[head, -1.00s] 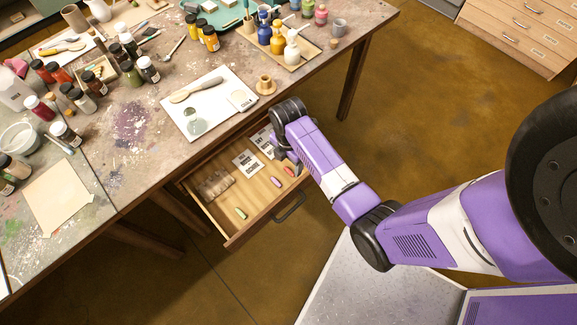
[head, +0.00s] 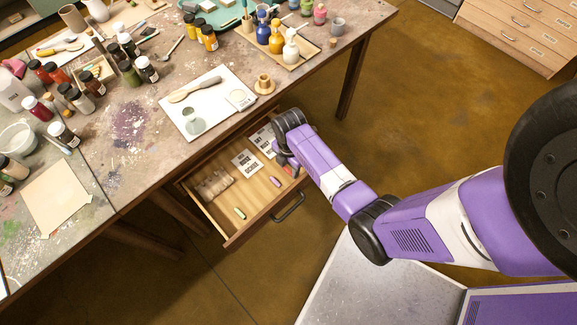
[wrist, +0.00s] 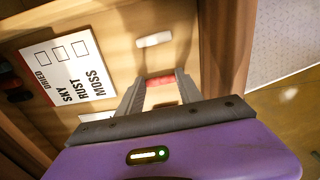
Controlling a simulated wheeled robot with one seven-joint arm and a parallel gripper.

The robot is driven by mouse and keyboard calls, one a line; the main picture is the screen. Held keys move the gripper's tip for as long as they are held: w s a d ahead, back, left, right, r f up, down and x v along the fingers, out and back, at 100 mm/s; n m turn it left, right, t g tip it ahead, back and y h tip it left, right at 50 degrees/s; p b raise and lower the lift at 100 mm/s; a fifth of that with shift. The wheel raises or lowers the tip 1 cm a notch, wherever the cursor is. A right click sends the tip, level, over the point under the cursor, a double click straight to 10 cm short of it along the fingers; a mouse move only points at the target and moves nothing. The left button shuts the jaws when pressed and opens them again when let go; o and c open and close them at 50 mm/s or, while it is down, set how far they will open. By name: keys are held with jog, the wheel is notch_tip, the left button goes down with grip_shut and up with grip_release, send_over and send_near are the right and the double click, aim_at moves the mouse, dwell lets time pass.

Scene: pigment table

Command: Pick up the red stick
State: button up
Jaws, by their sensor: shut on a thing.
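The open drawer (head: 228,235) under the table holds the small coloured sticks. In the wrist view the red stick (wrist: 160,80) lies crosswise between the two fingertips of my gripper (wrist: 160,84), which is shut on it. The stick is low, at the drawer floor or just above it; I cannot tell which. In the head view my gripper (head: 286,163) reaches into the right part of the drawer, and the arm and gripper largely hide the red stick.
A pink stick (head: 275,180) and a green stick (head: 240,213) lie in the drawer. Printed cards (head: 247,164) and a bundle (head: 215,184) lie behind them. A pale stick (wrist: 153,40) shows in the wrist view. The drawer walls and table edge are close to my gripper.

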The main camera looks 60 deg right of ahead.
notch_tip(320, 180, up, 20)
jog(key=p, duration=0.1)
jog(key=shift+p, duration=0.35)
dwell(0.4)
jog(key=shift+o, duration=0.7)
jog(key=shift+c, duration=0.6)
jog(key=shift+w+a, duration=0.65)
jog(key=shift+a, duration=0.35)
jog(key=b, duration=0.6)
send_over(289, 170)
jog(key=shift+m, duration=0.3)
notch_tip(289, 170, down, 15)
jog(key=shift+r, duration=0.1)
jog(key=shift+d+f, duration=0.1)
jog(key=shift+f, duration=2.4)
